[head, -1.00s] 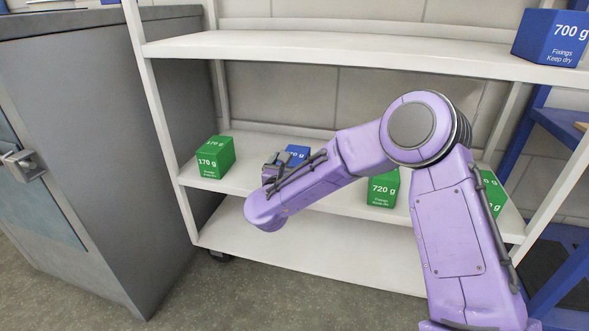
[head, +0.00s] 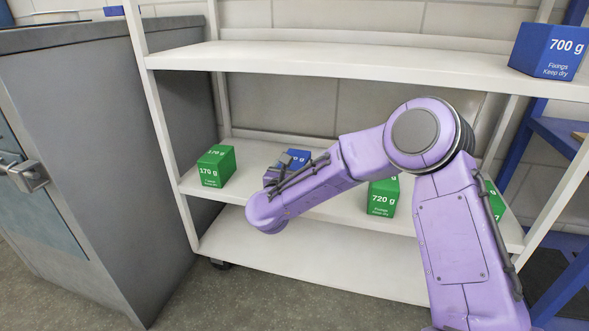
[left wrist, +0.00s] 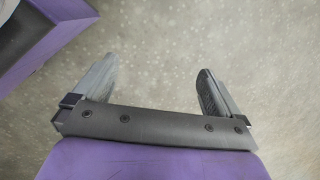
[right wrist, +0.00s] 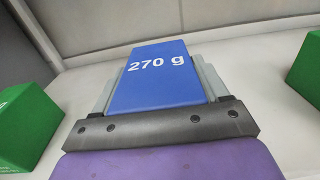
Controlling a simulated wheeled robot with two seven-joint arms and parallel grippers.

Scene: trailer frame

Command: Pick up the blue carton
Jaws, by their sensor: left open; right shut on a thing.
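The blue carton marked 270 g (right wrist: 155,78) is between the fingers of my right gripper (right wrist: 161,77), one finger against each side. In the head view the carton (head: 298,158) shows only in part behind my right gripper (head: 281,170), at the middle shelf. I cannot tell whether its base touches the shelf.
A green 170 g carton (head: 216,167) stands left of the held carton. A green 720 g carton (head: 381,198) and another green carton (head: 495,203) stand to the right, partly behind my arm. The upper shelf (head: 330,62) is overhead. A grey cabinet (head: 90,150) stands left.

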